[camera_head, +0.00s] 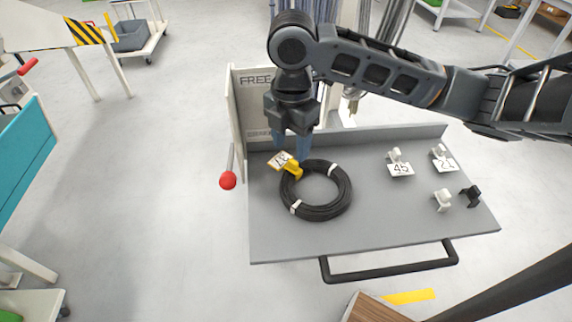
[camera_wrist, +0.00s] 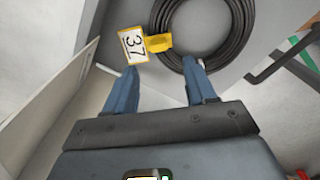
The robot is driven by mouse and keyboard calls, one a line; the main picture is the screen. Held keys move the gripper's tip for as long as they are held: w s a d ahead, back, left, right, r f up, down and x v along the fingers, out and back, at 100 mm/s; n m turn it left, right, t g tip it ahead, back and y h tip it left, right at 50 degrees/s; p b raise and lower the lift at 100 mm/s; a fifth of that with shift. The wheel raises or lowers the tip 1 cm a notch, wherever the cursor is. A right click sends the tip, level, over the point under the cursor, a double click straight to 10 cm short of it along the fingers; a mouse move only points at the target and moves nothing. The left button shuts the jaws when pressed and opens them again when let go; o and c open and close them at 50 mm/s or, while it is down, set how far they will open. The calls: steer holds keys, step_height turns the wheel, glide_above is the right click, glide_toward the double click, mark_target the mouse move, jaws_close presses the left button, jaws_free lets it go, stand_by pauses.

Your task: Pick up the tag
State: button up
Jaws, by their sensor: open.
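A yellow tag (camera_head: 292,167) with a white label lies at the upper left edge of a black cable coil (camera_head: 321,212) on a grey tray. In the wrist view the tag (camera_wrist: 133,46) reads 37, and its yellow clip (camera_wrist: 159,43) sits at the coil's (camera_wrist: 170,14) edge. My gripper (camera_head: 290,150) points down just behind the tag. In the wrist view its two blue fingers (camera_wrist: 158,75) are apart with nothing between them, and the tag's clip lies just beyond the tips. I cannot tell the exact height of the fingertips above the tray.
The grey tray (camera_head: 380,232) has a black front handle (camera_head: 390,268). White tags marked 45 (camera_head: 400,170) and 21 (camera_head: 444,164), a white clip (camera_head: 442,200) and a black clip (camera_head: 471,195) stand at right. An upright panel (camera_head: 238,120) and a red-knobbed lever (camera_head: 228,180) are at left.

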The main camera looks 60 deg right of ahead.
mark_target(293, 161)
steer(key=f, duration=0.2)
steer(key=d+f, duration=0.1)
steer(key=f, duration=0.1)
steer(key=shift+f+p, duration=0.15)
steer(key=shift+p, duration=0.15)
steer(key=shift+f, duration=0.6)
steer(key=shift+c, duration=0.4)
jaws_close()
